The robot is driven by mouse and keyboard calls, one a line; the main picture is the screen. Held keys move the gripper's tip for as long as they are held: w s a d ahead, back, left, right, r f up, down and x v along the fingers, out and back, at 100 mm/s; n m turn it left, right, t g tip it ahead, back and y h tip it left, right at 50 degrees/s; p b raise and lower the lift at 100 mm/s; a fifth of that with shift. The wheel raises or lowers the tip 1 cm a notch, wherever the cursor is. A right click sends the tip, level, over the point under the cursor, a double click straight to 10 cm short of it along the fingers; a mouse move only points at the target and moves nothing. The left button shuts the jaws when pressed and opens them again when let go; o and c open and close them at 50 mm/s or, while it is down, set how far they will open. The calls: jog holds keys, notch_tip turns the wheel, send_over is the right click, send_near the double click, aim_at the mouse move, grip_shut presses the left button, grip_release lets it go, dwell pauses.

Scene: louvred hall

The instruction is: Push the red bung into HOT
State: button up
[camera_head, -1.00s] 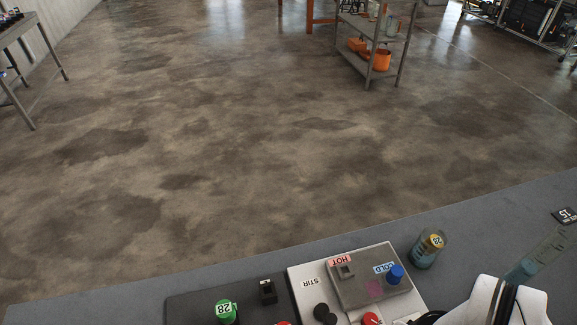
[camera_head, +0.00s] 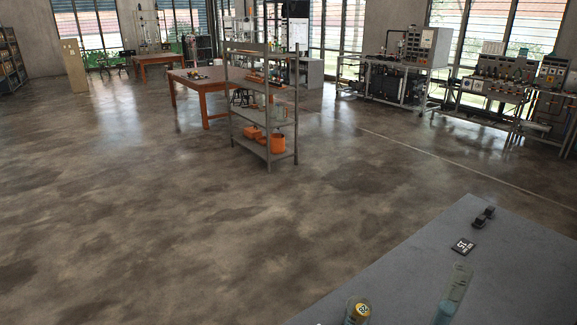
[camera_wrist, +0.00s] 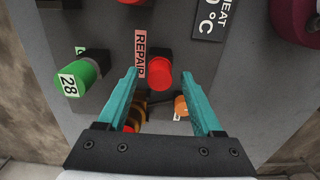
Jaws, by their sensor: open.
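In the wrist view my gripper (camera_wrist: 159,73) is open, its two teal fingers apart. A red round-ended piece (camera_wrist: 160,82) shows between the fingertips, beside a pink REPAIR label (camera_wrist: 140,52); I cannot tell whether it is the red bung. Another red piece (camera_wrist: 132,2) is cut off at the top edge, and a dark red one (camera_wrist: 297,18) at the top right. No HOT label or HOT socket shows in either current view.
A green piece marked 28 (camera_wrist: 77,79) is left of the fingers. An orange piece (camera_wrist: 180,105) and a black-and-orange striped piece (camera_wrist: 138,108) lie between them. In the head view, a yellow-topped jar (camera_head: 357,311) and a clear cylinder (camera_head: 453,290) stand on the grey bench (camera_head: 415,270).

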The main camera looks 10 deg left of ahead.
jog(key=shift+f, duration=1.05)
grip_shut()
dwell(0.7)
grip_release()
